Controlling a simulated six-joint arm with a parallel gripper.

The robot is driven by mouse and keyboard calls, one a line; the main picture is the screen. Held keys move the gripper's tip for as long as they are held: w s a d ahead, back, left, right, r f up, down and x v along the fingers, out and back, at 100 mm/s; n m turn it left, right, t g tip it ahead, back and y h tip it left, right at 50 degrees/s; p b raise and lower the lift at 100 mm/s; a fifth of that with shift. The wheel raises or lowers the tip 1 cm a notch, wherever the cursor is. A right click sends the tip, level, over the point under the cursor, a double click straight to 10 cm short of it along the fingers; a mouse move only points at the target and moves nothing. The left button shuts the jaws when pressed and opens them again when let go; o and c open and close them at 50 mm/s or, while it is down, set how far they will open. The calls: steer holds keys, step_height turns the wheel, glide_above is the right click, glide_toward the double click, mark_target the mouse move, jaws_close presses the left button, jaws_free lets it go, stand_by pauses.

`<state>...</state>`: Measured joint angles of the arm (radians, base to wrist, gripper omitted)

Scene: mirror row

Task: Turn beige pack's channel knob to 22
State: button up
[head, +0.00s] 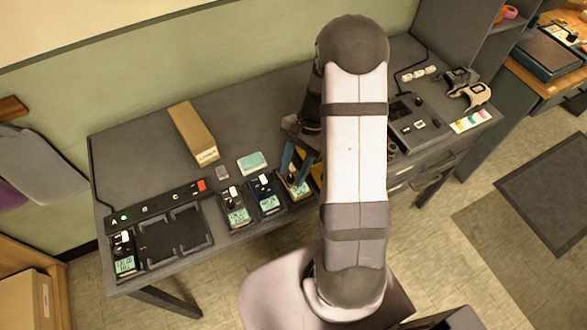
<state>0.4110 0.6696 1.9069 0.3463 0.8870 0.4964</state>
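A pack with a tan, beige-looking edge (305,192) lies at the right end of a row of small packs near the desk's front edge. Its greenish display shows, but its digits are too small to read. My gripper (292,170) points down over the upper part of this pack, with its blue fingers at or just above it. The channel knob is not clear, hidden or too small there. I cannot tell whether the fingers touch or grip it.
A dark pack (238,213) and a navy pack (267,200) sit close on the left. A charging rack (180,238) holds one pack (124,262) at its left end. A cardboard box (194,135) and a teal-topped item (252,163) lie behind. My arm hides the desk's middle.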

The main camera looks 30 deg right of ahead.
steer(key=shift+c, duration=0.6)
jaws_close()
steer(key=shift+w+a+r+n+g+p, duration=0.15)
steer(key=shift+n+g+p, duration=0.2)
steer(key=shift+n, duration=0.45)
steer(key=n+g+h, duration=0.1)
steer(key=n, duration=0.2)
steer(key=shift+w+n+p, duration=0.15)
steer(key=shift+n+p, duration=0.15)
steer(key=shift+p, duration=0.1)
steer(key=shift+o, duration=0.6)
jaws_free()
steer(key=shift+b+v, duration=1.05)
steer(key=shift+v, duration=2.5)
